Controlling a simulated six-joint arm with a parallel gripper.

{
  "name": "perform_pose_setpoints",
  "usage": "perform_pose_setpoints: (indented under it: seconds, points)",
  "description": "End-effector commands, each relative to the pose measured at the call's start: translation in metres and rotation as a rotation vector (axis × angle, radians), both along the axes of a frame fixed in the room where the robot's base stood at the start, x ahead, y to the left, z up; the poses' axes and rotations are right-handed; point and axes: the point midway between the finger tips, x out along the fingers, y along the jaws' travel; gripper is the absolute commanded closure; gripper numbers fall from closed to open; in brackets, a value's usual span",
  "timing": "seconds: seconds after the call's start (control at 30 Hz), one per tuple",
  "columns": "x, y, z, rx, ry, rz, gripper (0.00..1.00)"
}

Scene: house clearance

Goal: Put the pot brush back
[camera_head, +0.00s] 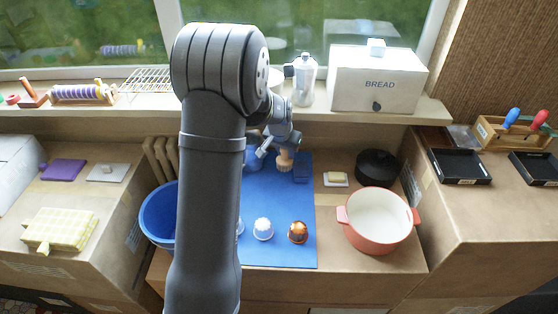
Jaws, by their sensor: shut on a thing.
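The pot brush (285,161), with a pale wooden top and light bristles, is at the back of the blue mat (285,258). My gripper (284,149) is just above it and is shut on its top. The brush looks upright; I cannot tell whether its bristles touch the mat. A small blue block-like thing (302,172) is close to the right of the brush. Another blue thing (254,154) is to the left, partly hidden by my arm.
A red pot (351,232), black round pot (377,166) and butter dish (336,184) stand right of the mat. Capsule-like cups, one white (263,229) and one copper (298,232), are on the mat. A blue basin (157,222) is left. The sill holds a moka pot (304,85) and bread box (376,110).

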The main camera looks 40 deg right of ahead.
Motion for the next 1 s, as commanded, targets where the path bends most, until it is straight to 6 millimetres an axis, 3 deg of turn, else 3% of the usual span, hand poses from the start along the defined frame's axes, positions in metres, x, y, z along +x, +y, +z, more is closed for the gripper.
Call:
perform_pose_setpoints:
  seconds: [0.1,0.23,0.6,0.97,1.0]
  points:
    - [0.019,0.003,-0.011,0.001,0.001,0.002,0.94]
    - [0.027,0.003,-0.016,0.000,0.000,0.000,0.94]
    - [0.027,0.004,-0.057,0.000,0.002,0.001,0.94]
    - [0.027,0.004,-0.060,0.000,0.000,0.000,0.94]
    - [0.027,0.004,-0.059,0.000,0.000,0.000,0.65]
